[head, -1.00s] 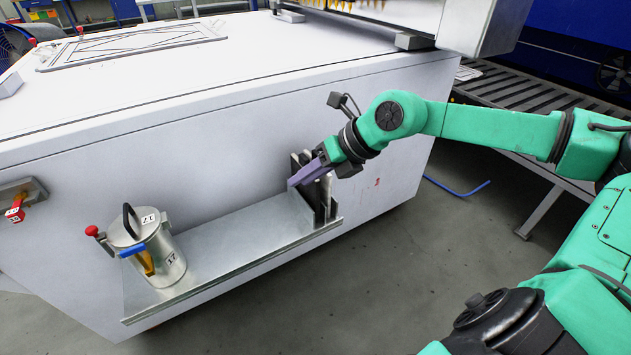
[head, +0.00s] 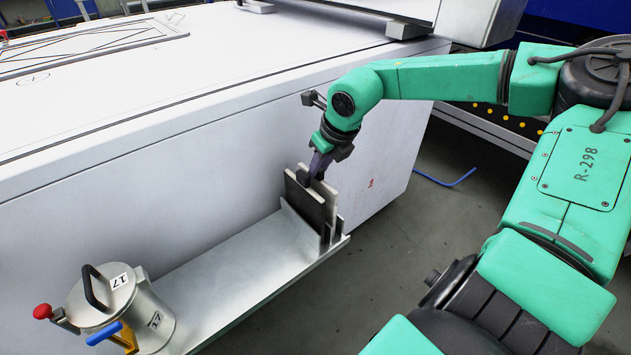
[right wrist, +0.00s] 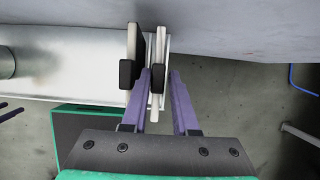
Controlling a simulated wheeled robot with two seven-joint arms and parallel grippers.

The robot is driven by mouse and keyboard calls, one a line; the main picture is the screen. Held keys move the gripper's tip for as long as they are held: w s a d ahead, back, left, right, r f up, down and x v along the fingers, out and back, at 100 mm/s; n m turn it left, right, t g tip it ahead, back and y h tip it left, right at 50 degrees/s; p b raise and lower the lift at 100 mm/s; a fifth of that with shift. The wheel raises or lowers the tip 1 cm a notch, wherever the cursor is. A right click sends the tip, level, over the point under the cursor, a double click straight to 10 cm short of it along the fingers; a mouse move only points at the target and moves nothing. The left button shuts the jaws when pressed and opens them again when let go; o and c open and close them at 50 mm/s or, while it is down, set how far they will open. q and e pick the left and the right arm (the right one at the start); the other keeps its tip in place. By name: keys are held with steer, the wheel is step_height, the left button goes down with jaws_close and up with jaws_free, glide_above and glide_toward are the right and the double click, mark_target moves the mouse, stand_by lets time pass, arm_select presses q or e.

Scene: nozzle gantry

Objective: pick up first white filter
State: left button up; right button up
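The filters stand upright in a metal holder (head: 290,222) at the right end of the shelf. A thin white filter (right wrist: 161,42) with a black handle (right wrist: 157,78) is beside a darker filter (right wrist: 134,42) in the right wrist view. The dark filter (head: 304,204) is nearer in the head view and hides much of the white filter (head: 332,199). My right gripper (head: 318,168) points down at the filters' tops. Its purple fingers (right wrist: 160,82) are apart, with the white filter's handle between them and a gap at the right finger. My left gripper is out of view.
A metal canister (head: 120,310) marked 17, with a red knob and blue lever, stands at the shelf's left end. The shelf (head: 225,285) between is bare. The large white cabinet (head: 200,150) rises behind. A blue hose lies on the floor at right.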

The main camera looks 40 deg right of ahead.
mark_target(314, 181)
steer(key=shift+w+f, duration=0.2)
steer(key=shift+f, duration=0.4)
steer(key=f, duration=0.1)
steer(key=f+b, duration=0.1)
steer(key=f, duration=0.1)
steer(key=shift+w+a, duration=0.15)
steer(key=shift+w, duration=0.05)
steer(key=shift+w+f+b, duration=0.3)
steer(key=shift+f, duration=0.3)
steer(key=shift+w+f, duration=0.2)
steer(key=shift+w, duration=0.05)
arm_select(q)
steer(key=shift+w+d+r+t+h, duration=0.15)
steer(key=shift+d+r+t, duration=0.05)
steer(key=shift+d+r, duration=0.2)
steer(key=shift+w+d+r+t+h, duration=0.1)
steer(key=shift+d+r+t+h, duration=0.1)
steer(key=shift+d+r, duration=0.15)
arm_select(e)
steer(key=shift+s, duration=0.1)
jaws_close()
